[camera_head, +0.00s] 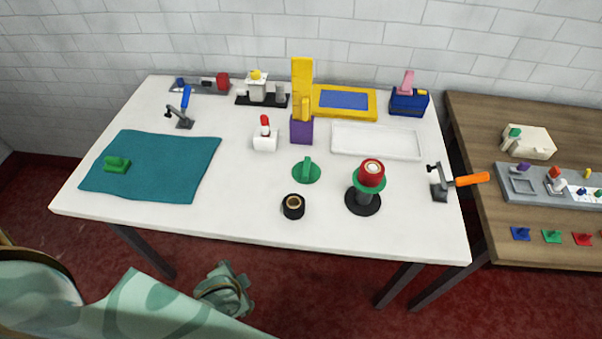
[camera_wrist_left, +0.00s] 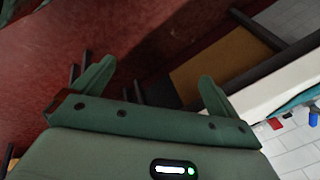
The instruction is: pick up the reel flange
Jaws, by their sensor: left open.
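The reel flange appears to be the green disc with an upright grip (camera_head: 307,171), lying loose on the white table in front of the purple and yellow holder. A reel stand (camera_head: 363,202) with a black base, green disc and red top stands to its right. My left gripper (camera_wrist_left: 158,72) shows in the left wrist view with its two green fingers apart and nothing between them. It is away from the flange, off the table's edge, above the red floor. The flange is not visible in the left wrist view. My right gripper is not in view.
A black roll (camera_head: 293,207) sits just in front of the flange. A white tray (camera_head: 376,141) lies behind the stand. A teal cloth (camera_head: 180,170) with a green block (camera_head: 117,164) covers the left side. An orange-handled clamp (camera_head: 440,190) is at the right edge. Table left of the roll is clear.

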